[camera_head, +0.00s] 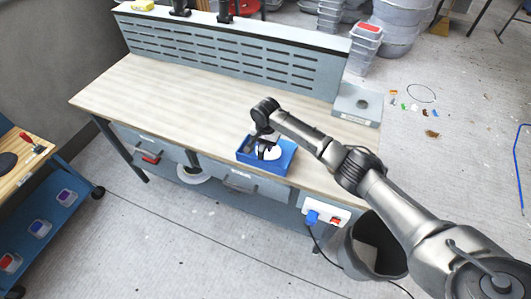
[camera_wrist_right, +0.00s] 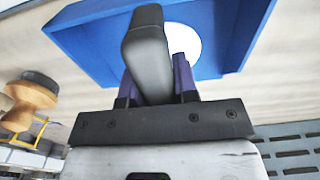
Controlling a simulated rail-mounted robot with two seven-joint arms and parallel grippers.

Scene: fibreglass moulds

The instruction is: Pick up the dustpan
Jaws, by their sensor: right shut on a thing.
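The blue dustpan (camera_head: 264,168) is a shallow blue pan with raised walls at the front edge of the bench, with a white round patch inside. It also shows in the right wrist view (camera_wrist_right: 90,45). My right gripper (camera_head: 266,141) reaches over it from above. In the right wrist view its purple-sided fingers (camera_wrist_right: 160,85) are shut on a thick dark grey handle, which lies across the pan and hides part of it. I cannot tell whether the pan touches the bench top. My left gripper is not in view.
The wooden bench top (camera_head: 170,100) is largely clear to the left. A slotted grey back panel (camera_head: 220,50) stands behind. A grey box (camera_head: 357,103) sits at the right end. A bin (camera_head: 372,245) and power socket (camera_head: 325,212) are at the front right. A blue trolley (camera_head: 50,195) stands left.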

